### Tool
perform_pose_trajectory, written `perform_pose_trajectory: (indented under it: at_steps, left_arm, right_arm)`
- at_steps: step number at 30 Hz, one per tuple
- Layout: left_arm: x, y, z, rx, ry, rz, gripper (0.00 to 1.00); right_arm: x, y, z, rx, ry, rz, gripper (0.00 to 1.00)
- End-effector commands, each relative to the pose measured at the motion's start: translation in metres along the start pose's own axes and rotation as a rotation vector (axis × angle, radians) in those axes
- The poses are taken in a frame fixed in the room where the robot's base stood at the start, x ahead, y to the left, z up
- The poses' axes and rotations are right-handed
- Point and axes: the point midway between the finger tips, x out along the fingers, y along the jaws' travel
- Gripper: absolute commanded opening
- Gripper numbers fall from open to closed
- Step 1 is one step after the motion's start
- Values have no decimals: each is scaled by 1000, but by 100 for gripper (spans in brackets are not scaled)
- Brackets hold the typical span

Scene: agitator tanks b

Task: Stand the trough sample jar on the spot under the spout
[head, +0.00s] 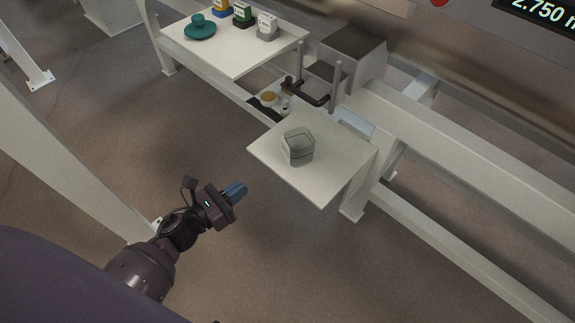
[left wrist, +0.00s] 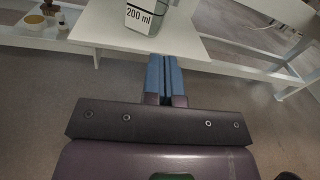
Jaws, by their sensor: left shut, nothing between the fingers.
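A clear, square-sided jar (head: 298,147) stands upright on the near white shelf board (head: 340,170). In the left wrist view a clear jar (left wrist: 146,17) marked "200 ml" stands near the edge of a white board. My left gripper (head: 237,190) has blue fingers pressed together and empty. It is left of and nearer than the board, apart from the jar. Its closed fingers (left wrist: 162,62) point towards the jar in the left wrist view. A dark bent pipe with a brown end (head: 311,97), possibly the spout, sits behind the board. I cannot make out a marked spot. My right gripper is not in view.
A farther white board (head: 240,58) holds a teal lidded item (head: 200,27) and several small blocks or bottles. A small round brown-topped container (head: 268,98) is low behind the near board. White frame beams run along the right. Floor in front is clear.

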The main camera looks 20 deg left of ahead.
Motion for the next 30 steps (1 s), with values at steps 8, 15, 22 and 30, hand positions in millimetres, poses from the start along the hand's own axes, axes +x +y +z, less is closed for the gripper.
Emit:
perform_pose_trajectory:
  at_steps: [8,15,22,30]
  left_arm:
    - [13,0,-8,112,-2,-37,0]
    - [47,-1,-8,108,-1,-36,0]
    - [87,-3,-9,108,0,-36,0]
    - [128,-4,-9,106,0,-35,0]
  right_arm:
    - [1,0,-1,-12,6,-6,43]
    - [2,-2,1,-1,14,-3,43]
    - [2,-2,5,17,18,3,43]
    - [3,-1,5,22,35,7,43]
